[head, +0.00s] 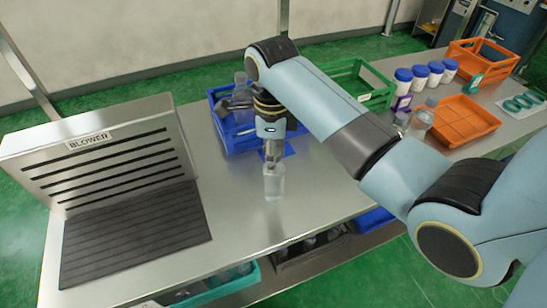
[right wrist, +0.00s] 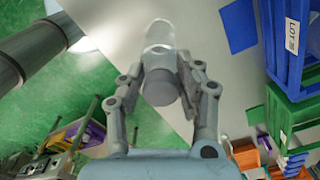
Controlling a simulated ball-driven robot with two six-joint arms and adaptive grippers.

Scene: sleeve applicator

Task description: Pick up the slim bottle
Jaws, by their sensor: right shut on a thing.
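The slim bottle (head: 274,184) is clear, with a grey cap, and is upright over the steel table in front of the blue crate. My right gripper (head: 271,158) comes down on it from above. In the right wrist view my right gripper (right wrist: 161,82) is shut on the grey cap of the bottle (right wrist: 159,36), a finger on each side. I cannot tell whether the bottle's base touches the table. My left gripper is in neither view.
The blower (head: 90,142) with its slatted base stands at the left. A blue crate (head: 232,146) holding a clear bottle is behind the gripper. A green crate (head: 375,76), white jars with blue lids (head: 403,75) and an orange tray (head: 463,122) are to the right.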

